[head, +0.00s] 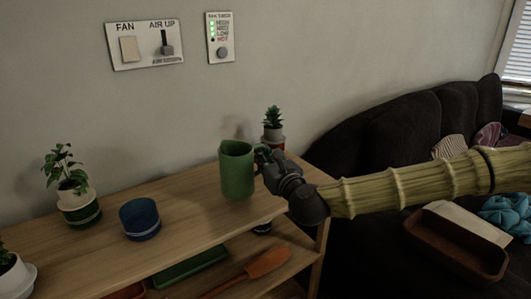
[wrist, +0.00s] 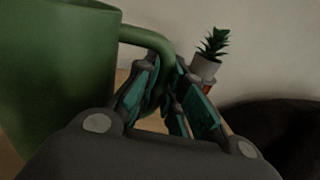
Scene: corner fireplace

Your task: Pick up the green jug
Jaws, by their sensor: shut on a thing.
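The green jug (head: 237,172) is upright at the right end of the wooden shelf top, its handle facing right toward my arm. My gripper (head: 264,157) reaches in from the right and is shut on the jug's handle. In the wrist view the jug (wrist: 50,75) fills the left side, and its handle (wrist: 150,42) passes between the fingers of my gripper (wrist: 168,88). I cannot tell whether the jug's base touches the shelf top.
The wooden shelf top (head: 180,215) also holds a blue pot (head: 140,219), a potted plant (head: 75,190) to the left, and a small succulent (head: 273,122) behind my gripper. An orange spatula-like tool (head: 262,264) and green tray (head: 190,267) lie below. A dark sofa (head: 390,135) stands right.

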